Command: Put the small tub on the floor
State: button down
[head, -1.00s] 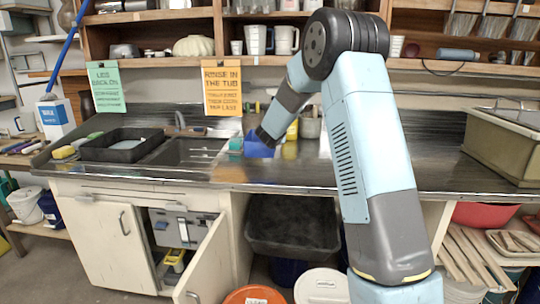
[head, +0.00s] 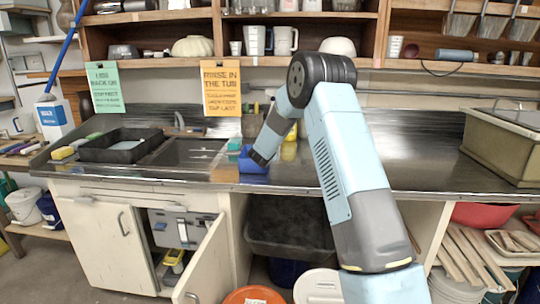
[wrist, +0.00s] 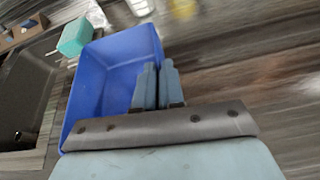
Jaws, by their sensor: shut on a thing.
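The small blue tub (head: 250,165) is over the front part of the metal counter, right of the sink. In the wrist view the tub (wrist: 105,75) is open-topped and looks empty. My gripper (wrist: 157,75) is shut on its right-hand wall, with the two fingers close together at the rim. In the head view my gripper (head: 258,158) is at the tub's right side, partly hidden by my wrist. I cannot tell whether the tub's base touches the counter. The floor (head: 30,270) shows at the lower left.
The metal counter (head: 420,165) has free room to the right. A teal block (wrist: 75,37) is close to the tub. The cupboard door (head: 205,265) stands open. An orange bucket (head: 255,295) and a white-lidded bucket (head: 318,285) stand below the counter.

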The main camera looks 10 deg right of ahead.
jog(key=c, duration=1.2)
grip_release()
jog(key=shift+c, duration=0.2)
jog(key=v, duration=1.2)
jog(key=s+d+r+m+g+h, duration=0.1)
jog(key=s+d+r+m+g, duration=0.1)
jog(key=s+d+r+m, duration=0.45)
jog(key=s+d+r+m+g+h, duration=0.15)
jog(key=s+r+m, duration=0.3)
jog(key=s, duration=0.55)
jog(key=s+d+r+m+g+h, duration=0.2)
jog(key=s+d+r+m, duration=0.3)
jog(key=s, duration=0.3)
jog(key=s+a+m+y, duration=0.2)
jog(key=s+m, duration=0.3)
jog(key=s, duration=0.4)
jog(key=s+a+f+m+g+y, duration=0.1)
jog(key=s+a+m+y, duration=0.2)
jog(key=s, duration=0.7)
jog(key=s+a+m+g+y, duration=0.1)
jog(key=s+a+m+y, duration=0.2)
jog(key=s+m, duration=0.4)
jog(key=shift+s+a+f+y, duration=0.2)
jog(key=shift+s+y, duration=0.15)
jog(key=shift+s, duration=0.9)
